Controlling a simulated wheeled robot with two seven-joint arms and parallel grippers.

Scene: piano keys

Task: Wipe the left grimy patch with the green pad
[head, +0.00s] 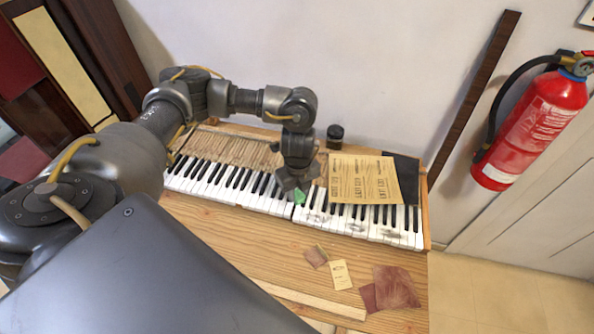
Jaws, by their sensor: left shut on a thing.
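My left gripper (298,187) is shut on the small green pad (299,197), of which only a corner shows below the fingers. The gripper points down over the middle of the white and black piano keys (225,184). I cannot tell whether the pad touches the keys. A faint grey-brown grimy patch (318,216) lies on the white keys just right of the pad. Another darker grimy patch (357,228) lies further right on the keys. My right gripper is not in view.
A printed tan sheet (366,180) and a dark jar (335,137) are behind the keys. Cloths (396,288) and a small card (341,275) lie on the wooden bench (220,228) in front. A red fire extinguisher (530,130) hangs on the right wall.

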